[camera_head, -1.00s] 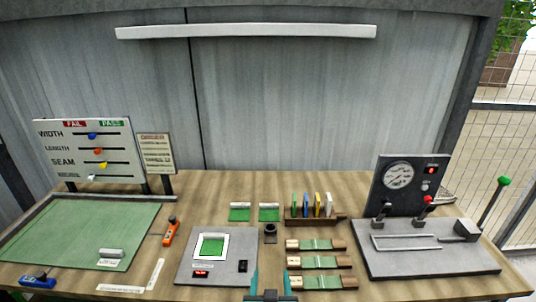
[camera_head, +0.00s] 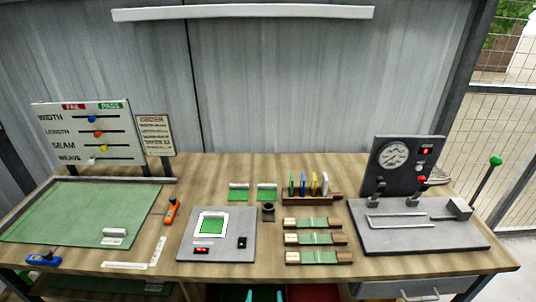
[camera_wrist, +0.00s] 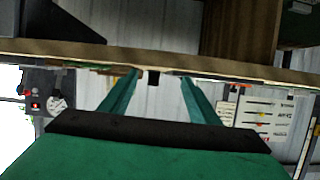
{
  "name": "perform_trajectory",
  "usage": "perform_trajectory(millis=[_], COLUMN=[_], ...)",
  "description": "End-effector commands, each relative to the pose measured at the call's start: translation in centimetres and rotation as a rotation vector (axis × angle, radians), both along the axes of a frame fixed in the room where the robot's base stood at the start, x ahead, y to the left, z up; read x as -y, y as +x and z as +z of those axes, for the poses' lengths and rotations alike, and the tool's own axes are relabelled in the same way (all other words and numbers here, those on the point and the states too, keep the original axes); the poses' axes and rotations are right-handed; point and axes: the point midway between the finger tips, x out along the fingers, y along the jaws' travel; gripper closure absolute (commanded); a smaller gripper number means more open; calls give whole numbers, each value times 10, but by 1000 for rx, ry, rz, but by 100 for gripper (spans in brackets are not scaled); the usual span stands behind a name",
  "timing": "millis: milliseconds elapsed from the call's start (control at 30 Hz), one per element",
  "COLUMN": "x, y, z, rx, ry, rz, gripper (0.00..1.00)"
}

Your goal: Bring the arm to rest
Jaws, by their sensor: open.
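My gripper (camera_head: 264,296) shows only as two teal fingertips at the bottom edge of the head view, in front of the bench. In the wrist view its two teal fingers (camera_wrist: 159,76) stand apart with nothing between them. The wrist view is upside down, with the bench edge (camera_wrist: 220,66) crossing just beyond the fingertips. The rest of my arm is hidden in the head view.
The wooden bench (camera_head: 225,171) carries a green mat (camera_head: 75,212), a grey scale-like plate (camera_head: 187,243), several green-and-tan strips (camera_head: 313,239) and a gauge press (camera_head: 420,240). Drawers, one handled (camera_head: 418,297), lie under its front edge.

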Motion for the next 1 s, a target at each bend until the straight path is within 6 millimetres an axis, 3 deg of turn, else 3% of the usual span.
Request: perform_trajectory(millis=[33,200,433,800,1000], x=[0,-1,0,5,7], y=[-17,-63,-129,-236,-276], z=[-11,-30,-44,-35,-21], rx=[-4,15,41,81,103], ry=[3,7,3,-18,-30], rz=[-3,-8,-14,-8,0], gripper=[44,44,44,44,44])
